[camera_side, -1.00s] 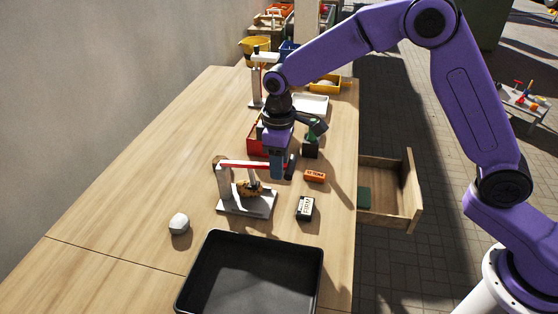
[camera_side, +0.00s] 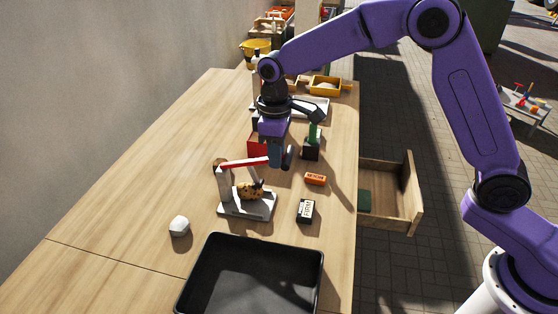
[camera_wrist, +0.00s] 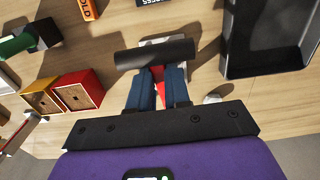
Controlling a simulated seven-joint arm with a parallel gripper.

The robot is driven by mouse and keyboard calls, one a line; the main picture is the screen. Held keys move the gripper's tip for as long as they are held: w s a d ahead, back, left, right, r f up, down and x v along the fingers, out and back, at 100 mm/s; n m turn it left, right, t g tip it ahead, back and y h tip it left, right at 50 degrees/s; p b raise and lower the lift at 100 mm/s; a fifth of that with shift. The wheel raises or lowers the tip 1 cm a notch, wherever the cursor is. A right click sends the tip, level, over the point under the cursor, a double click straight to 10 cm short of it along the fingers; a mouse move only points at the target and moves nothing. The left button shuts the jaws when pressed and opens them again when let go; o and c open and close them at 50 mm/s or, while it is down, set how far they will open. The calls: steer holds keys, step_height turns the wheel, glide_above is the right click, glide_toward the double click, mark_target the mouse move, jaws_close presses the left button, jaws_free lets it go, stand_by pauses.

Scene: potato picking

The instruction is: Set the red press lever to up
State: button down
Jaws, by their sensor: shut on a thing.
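The red press lever (camera_side: 243,163) runs from the top of the press's pale post to a dark cylindrical handle (camera_side: 288,157). It tilts slightly upward toward the handle. A brown potato (camera_side: 250,191) sits on the press base (camera_side: 240,211) under the lever. My gripper (camera_side: 275,162) is at the handle end of the lever, above the base. In the wrist view my blue fingers (camera_wrist: 158,88) are shut on the red lever, just behind the dark handle (camera_wrist: 155,54), which hides part of the press.
A black tray (camera_side: 252,238) stands in front of the press. A white lump (camera_side: 179,226) lies at left. An orange block (camera_side: 315,179) and black labelled block (camera_side: 305,210) lie at right. A red box (camera_side: 257,145) and green-topped item (camera_side: 312,142) stand behind. A drawer (camera_side: 400,205) is open at right.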

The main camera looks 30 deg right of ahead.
steer(key=w+a+r, duration=0.8)
steer(key=shift+a, duration=0.25)
stand_by(0.5)
stand_by(0.6)
steer(key=c, duration=1.1)
jaws_free()
steer(key=shift+w+a, duration=0.1)
steer(key=shift+r, duration=0.1)
